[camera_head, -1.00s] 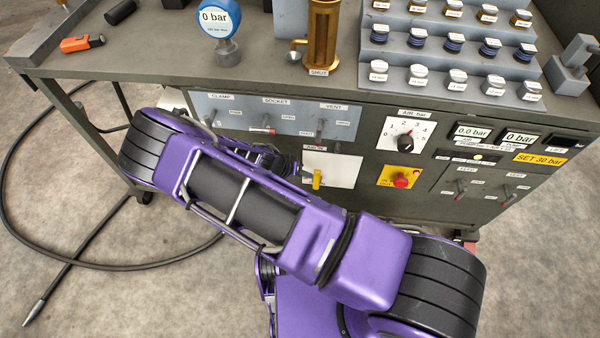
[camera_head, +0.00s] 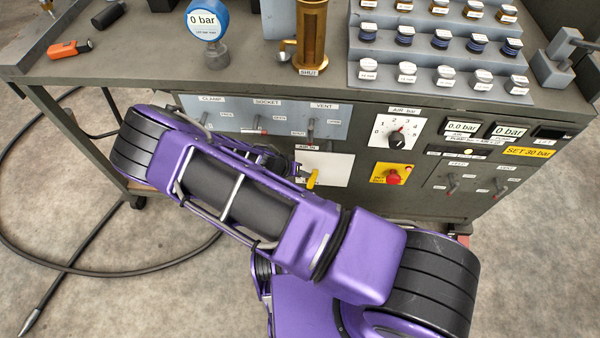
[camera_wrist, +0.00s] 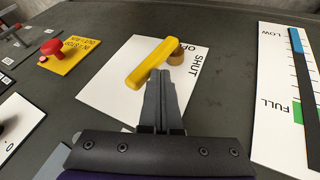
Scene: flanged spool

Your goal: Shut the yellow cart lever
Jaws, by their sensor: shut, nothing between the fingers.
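The yellow cart lever (camera_wrist: 152,62) sits on a white plate (camera_wrist: 110,90) on the cart's front panel. In the wrist view it runs diagonally from a brass pivot (camera_wrist: 177,57) toward the lower left. The plate carries the words OPEN and SHUT, with OPEN partly covered by the lever's pivot end. My gripper (camera_wrist: 160,76) is shut and empty, its fingertips at the lever's side; I cannot tell whether they touch it. In the head view the lever (camera_head: 312,178) shows just beyond my arm, which hides most of my gripper.
A red button on a yellow plate (camera_head: 391,174) and a black AIR knob (camera_head: 398,141) sit right of the lever. Small switches (camera_head: 311,128) line the panel above. A LOW/FULL gauge strip (camera_wrist: 280,110) is beside the plate. A hose lies on the floor at left.

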